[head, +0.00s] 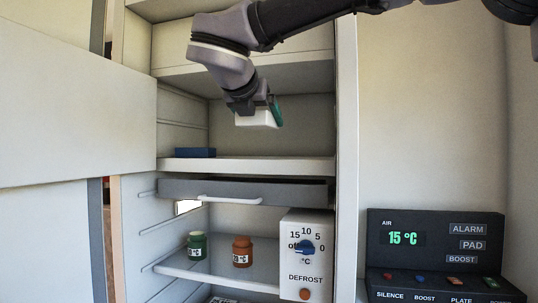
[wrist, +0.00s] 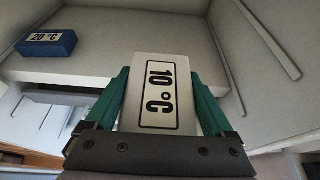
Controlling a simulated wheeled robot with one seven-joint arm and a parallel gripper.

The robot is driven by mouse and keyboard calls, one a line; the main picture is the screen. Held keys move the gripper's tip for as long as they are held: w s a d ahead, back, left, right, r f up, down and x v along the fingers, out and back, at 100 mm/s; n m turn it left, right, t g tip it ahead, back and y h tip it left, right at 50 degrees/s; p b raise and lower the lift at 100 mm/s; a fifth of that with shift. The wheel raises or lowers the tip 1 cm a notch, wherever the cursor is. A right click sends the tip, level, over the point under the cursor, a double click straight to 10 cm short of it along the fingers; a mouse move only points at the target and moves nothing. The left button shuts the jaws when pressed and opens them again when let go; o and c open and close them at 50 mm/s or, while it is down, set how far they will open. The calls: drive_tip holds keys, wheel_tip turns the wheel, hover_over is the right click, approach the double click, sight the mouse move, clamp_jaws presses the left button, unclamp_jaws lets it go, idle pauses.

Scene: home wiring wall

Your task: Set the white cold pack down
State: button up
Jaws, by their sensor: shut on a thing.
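The white cold pack (head: 256,119) is a small white block held above the upper shelf in the head view. In the wrist view the white cold pack (wrist: 160,95) shows a "10 °C" label and sits between the two green fingers. My gripper (head: 262,108) is shut on it, with a green finger at its right side. The wrist view shows my gripper (wrist: 163,105) with a finger against each side of the pack. There is a gap between the pack and the white shelf (head: 250,165) below it.
A blue block (head: 195,152) labelled "20 °C" (wrist: 46,43) lies on the shelf's left. The shelf's middle and right are clear. Below are a grey drawer (head: 245,190), a green jar (head: 197,245), an orange jar (head: 242,251) and a dial panel (head: 306,260). A control console (head: 445,255) stands right.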

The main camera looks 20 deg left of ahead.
drive_tip(key=w, duration=1.7)
wheel_tip(320, 180, down, 2)
drive_tip(key=shift+f, duration=0.1)
drive_tip(key=shift+w+f, duration=0.2)
drive_tip(key=shift+f, duration=2.15)
drive_tip(key=shift+f, duration=0.2)
drive_tip(key=o, duration=1.6)
drive_tip(key=shift+c, duration=0.2)
drive_tip(key=shift+s+r, duration=0.25)
drive_tip(key=shift+r, duration=0.05)
drive_tip(key=v, duration=1.1)
drive_tip(key=shift+s, duration=0.2)
drive_tip(key=shift+r, duration=0.1)
